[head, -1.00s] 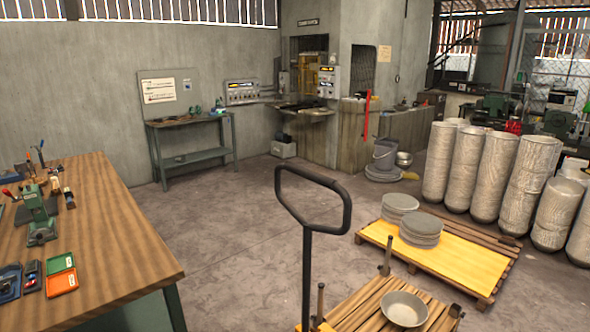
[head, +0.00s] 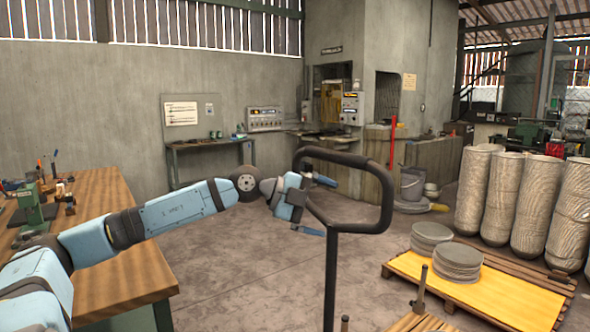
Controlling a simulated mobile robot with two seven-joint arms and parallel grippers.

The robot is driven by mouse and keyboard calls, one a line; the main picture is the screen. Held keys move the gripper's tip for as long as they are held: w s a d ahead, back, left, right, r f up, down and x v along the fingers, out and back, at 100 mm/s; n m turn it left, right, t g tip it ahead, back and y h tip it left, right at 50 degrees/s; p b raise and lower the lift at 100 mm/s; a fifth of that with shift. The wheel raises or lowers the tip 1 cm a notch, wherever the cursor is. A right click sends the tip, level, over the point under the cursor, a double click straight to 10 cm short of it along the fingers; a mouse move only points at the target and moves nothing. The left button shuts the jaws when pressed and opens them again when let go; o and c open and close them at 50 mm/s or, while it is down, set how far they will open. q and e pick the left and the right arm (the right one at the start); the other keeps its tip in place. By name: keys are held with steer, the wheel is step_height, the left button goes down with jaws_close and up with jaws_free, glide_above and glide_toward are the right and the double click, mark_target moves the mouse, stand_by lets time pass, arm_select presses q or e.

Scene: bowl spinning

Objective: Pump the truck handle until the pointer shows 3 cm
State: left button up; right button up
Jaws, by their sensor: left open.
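The truck handle (head: 387,195) is a black closed loop on an upright stem, in the middle of the head view. My left gripper (head: 329,207) is open at the left side of the loop, one blue finger above and one lower. The loop's left bar crosses in front of part of the gripper; I cannot tell whether it touches the bar or has it between the fingers. My right gripper is not in view. The truck's body is below the picture, and no pointer or scale that I can read is in view.
A wooden workbench (head: 115,200) with tools stands at the left, under my left arm. A pallet with a yellow top (head: 495,300) bears stacks of grey discs (head: 432,236) at the right. Tall bowl stacks (head: 528,205) stand behind it. Open floor lies beyond the handle.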

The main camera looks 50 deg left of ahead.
mark_target(331, 157)
arm_select(q)
steer(key=s+a+r+n+t+y+b, duration=0.1)
steer(key=s+a+r+y, duration=0.1)
steer(key=r+y, duration=0.35)
steer(key=s+a+r+n+y+b, duration=0.1)
steer(key=a+r+y+b, duration=0.1)
steer(key=r, duration=0.7)
steer(key=p+x, duration=0.1)
steer(key=x, duration=0.1)
steer(key=p+x, duration=0.3)
steer(key=x, duration=0.1)
steer(key=shift+w+a, duration=0.25)
steer(key=shift+w, duration=0.3)
steer(key=b+x, duration=0.2)
steer(key=x, duration=0.1)
steer(key=shift+w+f+b, duration=0.2)
steer(key=shift+f+b, duration=0.2)
steer(key=shift+w+f+b, duration=0.15)
steer(key=shift+w+b, duration=0.15)
steer(key=shift+w, duration=0.05)
steer(key=shift+w+b, duration=0.3)
steer(key=shift+w, duration=0.25)
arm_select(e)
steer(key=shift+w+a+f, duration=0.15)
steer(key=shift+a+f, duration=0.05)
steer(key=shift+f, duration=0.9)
arm_select(q)
steer(key=c, duration=1.6)
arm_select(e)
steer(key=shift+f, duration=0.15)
